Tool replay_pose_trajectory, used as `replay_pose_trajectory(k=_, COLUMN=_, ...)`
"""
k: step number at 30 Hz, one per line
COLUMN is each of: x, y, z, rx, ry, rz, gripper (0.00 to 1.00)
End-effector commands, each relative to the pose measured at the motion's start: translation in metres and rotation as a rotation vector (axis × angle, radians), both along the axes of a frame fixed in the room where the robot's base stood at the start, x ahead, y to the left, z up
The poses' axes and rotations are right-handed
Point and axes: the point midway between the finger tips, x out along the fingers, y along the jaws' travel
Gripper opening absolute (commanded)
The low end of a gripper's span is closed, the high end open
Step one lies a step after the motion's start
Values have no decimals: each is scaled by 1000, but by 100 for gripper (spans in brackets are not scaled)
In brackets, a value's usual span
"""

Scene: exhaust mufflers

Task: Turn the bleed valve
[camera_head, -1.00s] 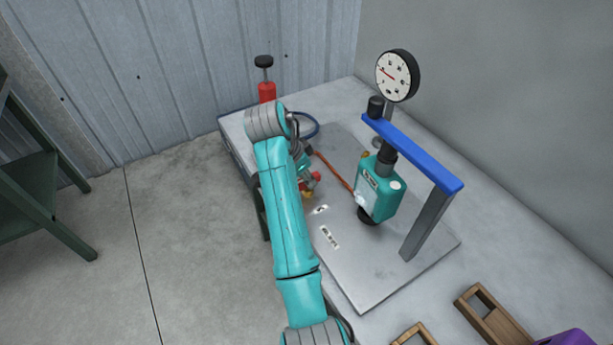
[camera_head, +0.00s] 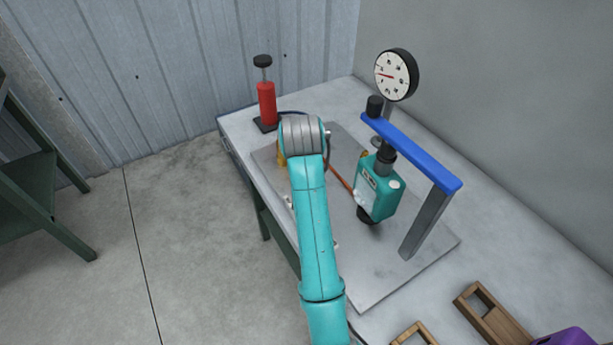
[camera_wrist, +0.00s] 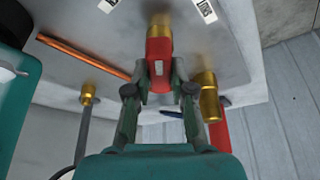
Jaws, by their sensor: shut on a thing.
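The bleed valve's red handle (camera_wrist: 160,50), with a brass end above it, shows in the wrist view. My gripper (camera_wrist: 160,75) is shut on this red handle, with one finger on each side. In the head view my arm covers the gripper and the handle. A bit of brass (camera_head: 282,154) shows at the left of my wrist. The dial gauge (camera_head: 396,75) stands at the back, above a blue crossbar (camera_head: 412,153), with its red needle pointing left.
A red hand pump (camera_head: 267,104) stands at the far left of the bench. A teal block (camera_head: 378,190) sits under the crossbar. Another brass fitting (camera_wrist: 209,100) is close to the right finger. A copper tube (camera_wrist: 85,57) runs to the left. Wooden trays (camera_head: 490,315) lie front right.

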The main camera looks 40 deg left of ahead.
Motion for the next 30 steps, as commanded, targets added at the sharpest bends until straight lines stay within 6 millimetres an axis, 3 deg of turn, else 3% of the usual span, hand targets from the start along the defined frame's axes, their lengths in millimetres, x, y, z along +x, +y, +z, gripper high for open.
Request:
replay_pose_trajectory(k=15, x=1, y=-2, z=-1, rx=-2, ry=3, rz=454, gripper=0)
replay_pose_trajectory(k=30, x=2, y=-2, z=-1, rx=-3, ry=3, rz=656, gripper=0)
